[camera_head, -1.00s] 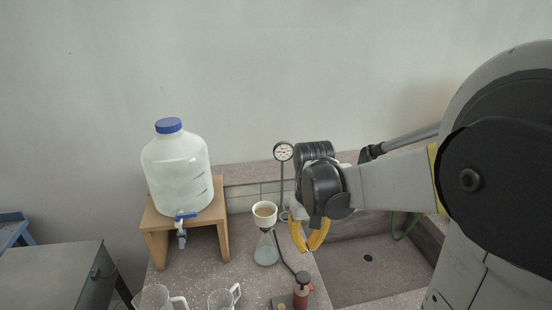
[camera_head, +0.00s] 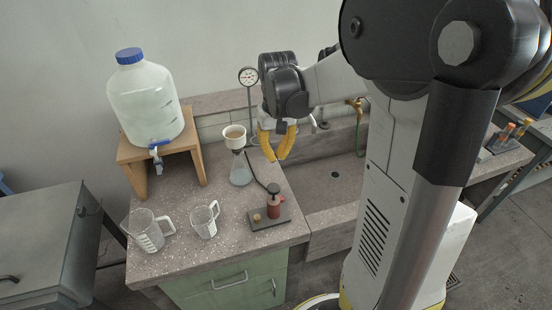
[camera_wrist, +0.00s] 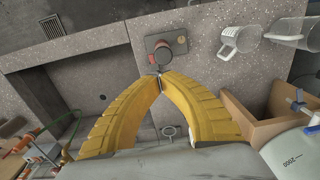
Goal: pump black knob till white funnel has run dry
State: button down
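The black knob (camera_head: 273,188) tops a small red hand pump (camera_head: 273,207) on a dark base plate at the bench's front right corner. In the wrist view the knob (camera_wrist: 163,52) is seen from above, just beyond my fingertips. The white funnel (camera_head: 234,132) sits upright on a glass flask (camera_head: 241,170) and has brownish liquid in it. A dark hose runs from the flask area to the pump. My gripper (camera_head: 277,158) has its yellow fingertips together, empty, above and behind the knob, right of the funnel. The tips also meet in the wrist view (camera_wrist: 160,77).
A round gauge (camera_head: 248,76) stands on a post behind the funnel. A large water jug (camera_head: 146,100) sits on a wooden stand (camera_head: 197,152) at left. Two clear measuring jugs (camera_head: 146,230) (camera_head: 204,220) stand in front. A sink (camera_head: 340,180) lies right of the pump.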

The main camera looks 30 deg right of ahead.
aim_at(276, 185)
notch_tip(276, 185, down, 11)
jog(key=b, duration=0.3)
jog(key=shift+a, duration=0.1)
notch_tip(276, 185, down, 4)
jog(key=b, duration=0.3)
jog(key=shift+f+b, duration=0.2)
jog(key=shift+b, duration=0.15)
jog(key=shift+r, duration=0.15)
notch_tip(276, 185, up, 14)
jog(key=p, duration=0.6)
jog(key=shift+s+r, duration=0.1)
dwell(0.5)
